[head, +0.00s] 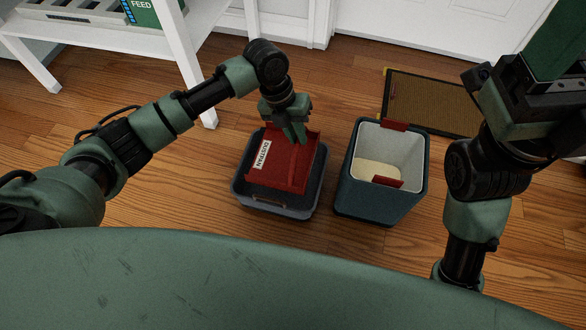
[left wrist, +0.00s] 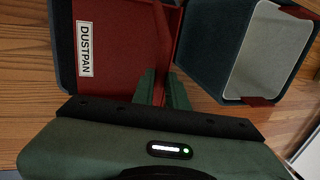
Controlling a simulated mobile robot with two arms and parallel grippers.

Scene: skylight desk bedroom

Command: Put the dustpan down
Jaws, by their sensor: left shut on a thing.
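The red dustpan (head: 284,166) with a white "DUSTPAN" label sits tilted over a grey-blue bin (head: 250,202) on the floor. Whether it rests on the bin or hangs just above it, I cannot tell. My left gripper (head: 295,134) is shut on the dustpan at its far right side.
A teal bin (head: 372,205) with a white inside and red edge pieces stands close right of the grey-blue bin. A brown doormat (head: 430,103) lies behind it, before a white door. A white table (head: 185,50) stands at the upper left. Wooden floor is clear at left.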

